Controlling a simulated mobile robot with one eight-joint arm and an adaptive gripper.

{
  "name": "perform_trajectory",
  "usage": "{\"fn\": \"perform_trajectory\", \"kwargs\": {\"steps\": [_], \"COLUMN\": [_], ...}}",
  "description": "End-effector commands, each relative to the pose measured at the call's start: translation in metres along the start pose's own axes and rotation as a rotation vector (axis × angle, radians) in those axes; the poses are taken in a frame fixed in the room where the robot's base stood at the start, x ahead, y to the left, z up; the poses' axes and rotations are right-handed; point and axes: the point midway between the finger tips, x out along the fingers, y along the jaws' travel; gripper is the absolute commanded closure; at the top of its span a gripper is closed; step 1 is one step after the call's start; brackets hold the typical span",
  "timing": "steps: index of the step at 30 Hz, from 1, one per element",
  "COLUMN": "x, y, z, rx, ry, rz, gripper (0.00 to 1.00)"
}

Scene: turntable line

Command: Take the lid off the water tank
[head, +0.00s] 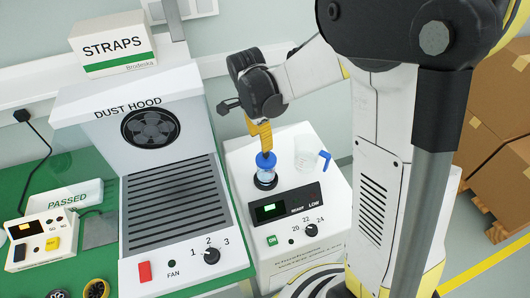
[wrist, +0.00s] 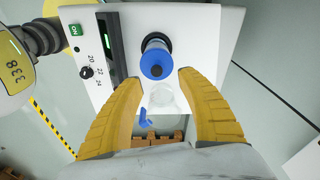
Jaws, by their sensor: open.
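The water tank (head: 265,177) is a small clear cylinder standing upright on the white machine, and it also shows in the wrist view (wrist: 155,42). Its round blue lid (head: 265,159) sits on top, and in the wrist view the lid (wrist: 157,63) faces me with a dark spot at its centre. My gripper (head: 265,150) has yellow fingers pointing down just above the lid. In the wrist view my gripper (wrist: 159,77) is open, with one fingertip on either side of the lid's near edge. Nothing is held. Whether a finger touches the lid is unclear.
A clear jug (head: 306,152) with a blue handle stands right of the tank, and it lies between my fingers in the wrist view (wrist: 160,98). The machine's control panel (head: 287,205) is in front. The dust hood (head: 165,150) stands close on the left.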

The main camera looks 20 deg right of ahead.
Motion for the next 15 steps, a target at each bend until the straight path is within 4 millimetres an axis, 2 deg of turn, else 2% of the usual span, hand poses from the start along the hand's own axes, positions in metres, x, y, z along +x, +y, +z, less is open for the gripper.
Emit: {"fn": "perform_trajectory", "kwargs": {"steps": [1, 3, 11, 15], "x": [0.012, 0.021, 0.039, 0.061], "y": [0.0, 0.0, 0.003, 0.008], "z": [0.0, 0.0, -0.002, -0.005], "rx": [0.0, 0.0, -0.001, -0.001], "ry": [0.0, 0.0, 0.0, -0.001], "rz": [0.0, 0.0, -0.001, -0.001], "gripper": [0.54, 0.54, 0.54, 0.54]}}
